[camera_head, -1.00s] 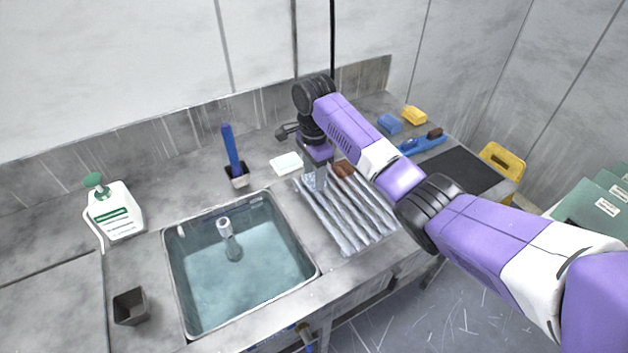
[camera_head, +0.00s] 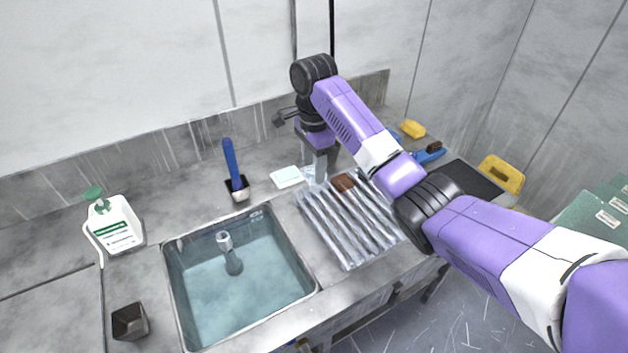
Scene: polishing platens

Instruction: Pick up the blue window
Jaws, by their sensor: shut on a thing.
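My gripper (camera_head: 318,170) points down at the back edge of the ribbed drying rack (camera_head: 345,236), on the counter right of the sink. It is shut on a small, pale, see-through bluish piece (camera_head: 309,175), which looks like the blue window. Only part of that piece shows beside the fingers; the rest is hidden by them. I cannot tell whether it is clear of the rack. A brown block (camera_head: 343,182) lies on the rack just right of my gripper.
A pale green-white block (camera_head: 286,177) lies close left of my gripper. A blue-handled tool stands in a holder (camera_head: 237,188). The water-filled sink (camera_head: 238,275) and a soap bottle (camera_head: 115,225) are further left. A yellow block (camera_head: 412,129) and a blue brush (camera_head: 430,153) lie right, behind my arm.

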